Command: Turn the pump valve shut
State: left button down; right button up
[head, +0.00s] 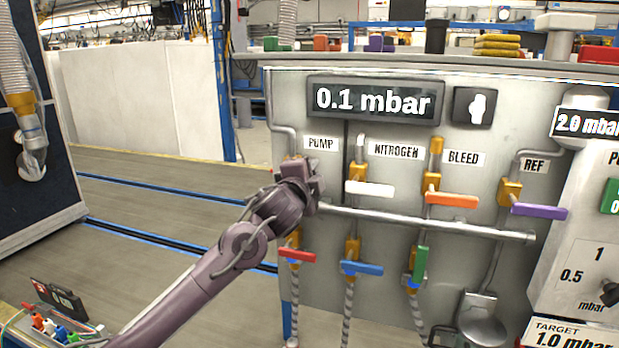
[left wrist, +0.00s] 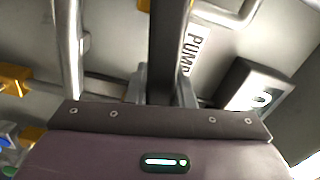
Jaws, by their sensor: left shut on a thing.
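The panel's PUMP label (head: 321,143) is at the upper left of the manifold. My left gripper (head: 314,180) is at the valve just below this label and largely covers it. In the left wrist view, a dark bar-like handle (left wrist: 168,45) runs up from between the fingers of my left gripper (left wrist: 165,88), which is shut on it. The PUMP label (left wrist: 196,50) shows right beside the handle there. The pump valve's body and the handle's exact angle are mostly hidden in the head view. My right gripper is not in view.
To the right are a white nitrogen handle (head: 370,188), an orange bleed handle (head: 452,199) and a purple ref handle (head: 539,211). Red (head: 297,255), blue (head: 362,268) and green (head: 420,265) handles sit below the pipe. The display (head: 373,101) reads 0.1 mbar. Open floor lies left.

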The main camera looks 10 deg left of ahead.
pick_arm(q)
jog(key=shift+d+f+m+b, duration=0.1)
jog(key=shift+f+m+b, duration=0.7)
jog(key=shift+m, duration=0.3)
jog(key=c, duration=1.2)
grip_release()
jog(key=shift+c, duration=0.2)
jog(key=s+a+b, duration=0.1)
jog(key=s+b, duration=0.1)
jog(key=s, duration=0.5)
jog(key=shift+s+a, duration=0.3)
jog(key=shift+s, duration=0.05)
